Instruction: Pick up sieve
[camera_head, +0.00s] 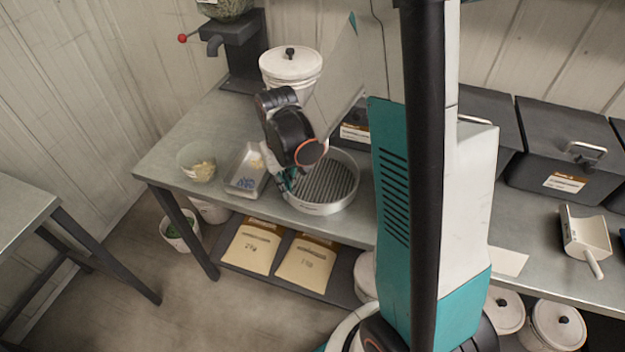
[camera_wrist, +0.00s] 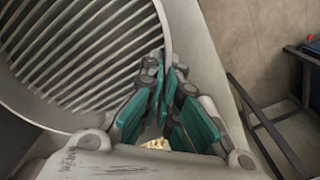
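The sieve (camera_head: 322,209) is a round, pale grey pan with a slotted floor. It sits level on the metal bench in the head view. In the wrist view its slotted floor (camera_wrist: 75,45) fills the upper left. My gripper (camera_head: 287,181) reaches down at the sieve's left wall. In the wrist view the teal fingertips of my gripper (camera_wrist: 166,66) are close together at the sieve's rim, one on the inner side and one on the outer side. They look shut on the wall. The exact contact is hidden by the fingers.
A metal tray (camera_head: 243,171) and a clear bowl (camera_head: 197,163) stand left of the sieve. A white lidded bucket (camera_head: 290,66) is behind. Dark boxes (camera_head: 565,150) and a scoop (camera_head: 585,235) are on the right. Paper packets (camera_head: 252,248) lie on the lower shelf.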

